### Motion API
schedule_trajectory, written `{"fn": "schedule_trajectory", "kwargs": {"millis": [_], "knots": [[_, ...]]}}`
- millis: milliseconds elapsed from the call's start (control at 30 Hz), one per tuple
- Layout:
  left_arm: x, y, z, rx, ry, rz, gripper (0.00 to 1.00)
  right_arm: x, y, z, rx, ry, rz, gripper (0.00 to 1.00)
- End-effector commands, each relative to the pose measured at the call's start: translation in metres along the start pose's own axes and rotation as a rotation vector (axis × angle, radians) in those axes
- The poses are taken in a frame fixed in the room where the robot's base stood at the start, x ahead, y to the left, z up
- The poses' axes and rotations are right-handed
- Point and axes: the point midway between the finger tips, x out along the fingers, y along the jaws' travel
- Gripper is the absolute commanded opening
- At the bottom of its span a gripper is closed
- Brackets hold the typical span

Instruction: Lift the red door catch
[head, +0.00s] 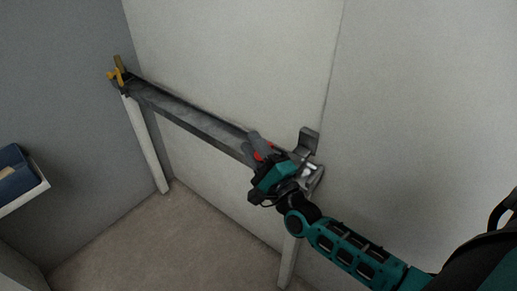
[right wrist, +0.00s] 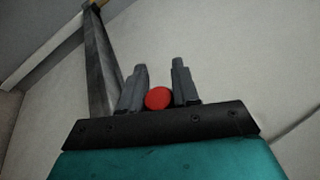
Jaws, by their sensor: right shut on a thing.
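The red door catch (right wrist: 158,98) shows as a round red end between the two fingers of my right gripper (right wrist: 160,85) in the right wrist view. In the head view a small part of the red catch (head: 263,151) shows at the right end of a long grey bar, mostly hidden by my right gripper (head: 258,147). My right gripper is shut on the catch. My left gripper is in neither view.
The grey bar (head: 190,118) runs along the pale wall, with a yellow fitting (head: 118,73) at its far left end. White posts (head: 146,145) stand below it. A grey metal bracket (head: 307,142) sits right of my gripper. A shelf with a blue item (head: 14,170) is at the left. The floor (head: 170,245) is clear.

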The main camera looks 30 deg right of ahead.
Motion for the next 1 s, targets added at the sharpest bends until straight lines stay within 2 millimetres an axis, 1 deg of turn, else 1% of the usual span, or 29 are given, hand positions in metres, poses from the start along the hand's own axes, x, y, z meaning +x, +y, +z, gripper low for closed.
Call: {"fn": "schedule_trajectory", "kwargs": {"millis": [33, 333, 867, 900, 1000], "knots": [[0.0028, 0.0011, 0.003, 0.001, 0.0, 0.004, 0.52, -0.0027, 0.0057, 0.0007, -0.023, -0.011, 0.001, 0.0], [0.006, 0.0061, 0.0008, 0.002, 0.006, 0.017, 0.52, -0.0055, 0.0089, 0.0074, -0.127, -0.054, -0.02, 0.0], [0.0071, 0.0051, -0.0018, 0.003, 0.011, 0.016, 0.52, -0.0063, 0.0098, 0.0092, -0.152, -0.065, -0.023, 0.0], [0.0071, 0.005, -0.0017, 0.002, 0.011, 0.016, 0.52, -0.0063, 0.0099, 0.0093, -0.152, -0.065, -0.023, 0.32], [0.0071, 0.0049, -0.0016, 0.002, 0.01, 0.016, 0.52, -0.0062, 0.0096, 0.0091, -0.151, -0.064, -0.023, 0.41]]}}
